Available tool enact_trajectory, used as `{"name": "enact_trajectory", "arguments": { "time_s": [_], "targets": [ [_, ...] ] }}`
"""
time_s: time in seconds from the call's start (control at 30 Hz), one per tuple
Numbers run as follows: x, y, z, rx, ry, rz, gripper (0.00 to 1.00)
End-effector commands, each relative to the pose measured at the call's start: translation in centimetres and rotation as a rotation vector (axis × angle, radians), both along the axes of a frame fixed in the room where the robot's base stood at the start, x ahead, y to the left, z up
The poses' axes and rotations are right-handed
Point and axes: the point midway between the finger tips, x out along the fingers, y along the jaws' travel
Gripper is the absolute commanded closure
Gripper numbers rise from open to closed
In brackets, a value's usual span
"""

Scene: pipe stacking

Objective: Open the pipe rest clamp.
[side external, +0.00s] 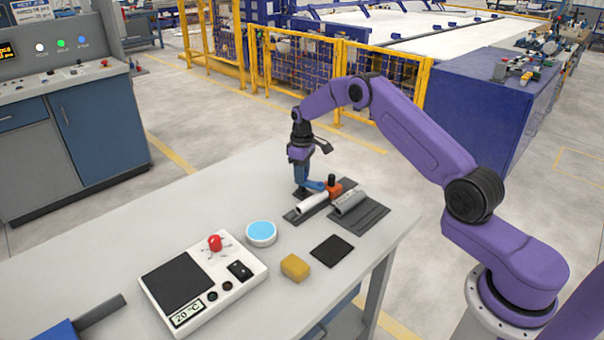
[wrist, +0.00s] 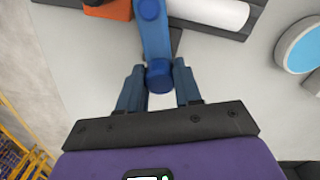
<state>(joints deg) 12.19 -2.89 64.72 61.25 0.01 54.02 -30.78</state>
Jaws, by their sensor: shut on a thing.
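The pipe rest clamp has an orange body (side external: 335,188) with a black knob on top, and a blue lever (side external: 316,185) reaching left from it. In the wrist view the lever (wrist: 153,35) runs from the orange body (wrist: 107,9) down to a round blue end. My gripper (side external: 302,186) has its blue fingers on either side of that round end, and in the wrist view the gripper (wrist: 160,80) is shut on it. A white pipe (side external: 311,204) lies beside the clamp on the dark rest (side external: 291,216). Whether the clamp's jaw is open is hidden.
A grey pipe (side external: 349,202) lies on a dark ribbed plate (side external: 370,219) right of the clamp. Nearby are a blue-topped round dish (side external: 261,232), a yellow block (side external: 295,267), a black pad (side external: 332,250) and a control box (side external: 203,285). The table's left back is clear.

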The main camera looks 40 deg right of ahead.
Motion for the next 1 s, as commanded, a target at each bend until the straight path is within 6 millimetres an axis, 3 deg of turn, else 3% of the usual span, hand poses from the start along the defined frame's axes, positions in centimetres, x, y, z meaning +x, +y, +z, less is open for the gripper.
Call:
{"name": "enact_trajectory", "arguments": {
  "time_s": [1.0],
  "targets": [
    [0.06, -0.05, 0.07, 0.0, 0.001, 0.956, 1.0]
  ]
}}
